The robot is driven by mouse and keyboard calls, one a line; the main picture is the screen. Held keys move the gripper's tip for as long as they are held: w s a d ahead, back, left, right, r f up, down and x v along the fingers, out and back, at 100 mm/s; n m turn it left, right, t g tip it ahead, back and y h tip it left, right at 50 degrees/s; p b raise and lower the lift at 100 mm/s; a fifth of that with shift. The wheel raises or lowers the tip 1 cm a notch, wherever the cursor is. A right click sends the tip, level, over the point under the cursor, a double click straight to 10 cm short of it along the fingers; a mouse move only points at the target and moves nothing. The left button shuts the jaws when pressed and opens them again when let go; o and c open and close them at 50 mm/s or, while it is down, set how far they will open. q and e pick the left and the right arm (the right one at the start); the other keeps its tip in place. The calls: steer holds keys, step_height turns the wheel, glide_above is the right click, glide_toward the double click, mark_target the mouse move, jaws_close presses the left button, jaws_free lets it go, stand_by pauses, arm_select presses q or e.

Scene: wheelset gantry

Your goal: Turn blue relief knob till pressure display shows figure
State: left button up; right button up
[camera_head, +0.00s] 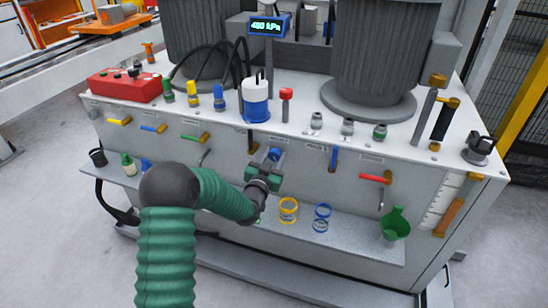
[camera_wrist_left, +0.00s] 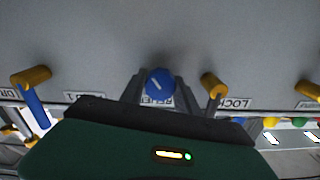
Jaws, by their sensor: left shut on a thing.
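The blue relief knob (camera_head: 274,154) sits on the front panel of the grey bench, near its middle. In the left wrist view the knob (camera_wrist_left: 160,83) is round with a pale mark line slanting on its face, between my two grey fingers. My left gripper (camera_head: 272,160) is shut on the knob; its green body hides part of the panel below. The pressure display (camera_head: 267,26) at the top reads what looks like 480 kPa. A label reading RELIEF is partly covered behind the knob. My right gripper is not in view.
Close beside the knob are a yellow-ended lever (camera_wrist_left: 211,84) at its right and a blue-handled lever (camera_head: 334,157). A red-handled lever (camera_head: 375,178) is farther right. A shelf below holds yellow rings (camera_head: 288,210), blue rings (camera_head: 322,217) and a green funnel (camera_head: 395,225).

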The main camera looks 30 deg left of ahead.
arm_select(q)
steer(key=shift+f, duration=0.1)
jaws_close()
steer(key=shift+n+p, duration=0.6)
steer(key=shift+n, duration=1.8)
steer(key=o, duration=0.9)
jaws_free()
steer(key=shift+s+p, duration=0.1)
steer(key=shift+p, duration=0.2)
